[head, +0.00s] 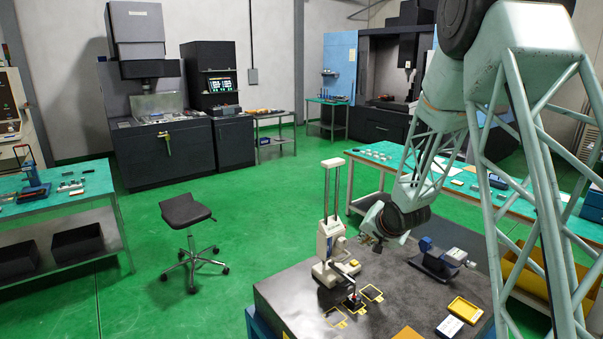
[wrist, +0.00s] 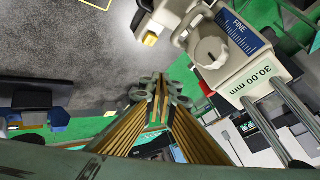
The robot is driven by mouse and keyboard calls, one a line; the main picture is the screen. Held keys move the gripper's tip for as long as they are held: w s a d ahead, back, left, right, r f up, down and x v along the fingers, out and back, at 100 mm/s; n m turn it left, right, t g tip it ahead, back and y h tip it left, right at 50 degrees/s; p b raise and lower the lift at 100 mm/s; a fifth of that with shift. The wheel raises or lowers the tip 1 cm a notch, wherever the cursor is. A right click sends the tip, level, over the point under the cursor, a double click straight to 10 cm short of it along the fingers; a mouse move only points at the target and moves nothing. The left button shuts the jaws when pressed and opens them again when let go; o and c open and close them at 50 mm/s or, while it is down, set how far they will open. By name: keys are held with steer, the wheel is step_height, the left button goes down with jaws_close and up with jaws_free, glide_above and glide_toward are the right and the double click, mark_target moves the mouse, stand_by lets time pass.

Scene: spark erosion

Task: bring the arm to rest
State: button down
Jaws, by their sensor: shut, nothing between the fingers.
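My arm reaches down from the right in the head view, and my gripper (head: 368,240) hangs over the dark table plate (head: 290,285), just right of a white height gauge (head: 328,238). In the wrist view my gripper (wrist: 160,88) shows brass-coloured fingers, closed together with nothing between them. The gauge (wrist: 215,50) fills the upper right there, with a knob, a blue "FINE" scale and a "30.00 mm" reading. From these views I cannot tell the exact gap between gripper and gauge.
A dark blue vise (head: 438,262) stands right of the gripper. A yellow tray (head: 465,310) and a white box (head: 449,326) lie at the front right. Yellow outlines (head: 372,292) mark the plate. A stool (head: 188,215) stands on open green floor.

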steer(key=s+d+r+n+g+h+b, duration=0.1)
steer(key=s+r+b, duration=0.1)
steer(key=s+r, duration=0.9)
steer(key=s+d+r+n+g+h+b, duration=0.1)
steer(key=s+r+n+b, duration=0.1)
steer(key=s+r, duration=0.95)
steer(key=s+a+f+n+g+b, duration=0.1)
steer(key=s+a+b, duration=0.1)
steer(key=s, duration=1.8)
steer(key=s+a+f+n+g+b, duration=0.1)
steer(key=s+a+n+b, duration=0.1)
steer(key=s, duration=1.8)
steer(key=shift+s+f+g+y, duration=0.3)
steer(key=shift+f+g+y, duration=0.1)
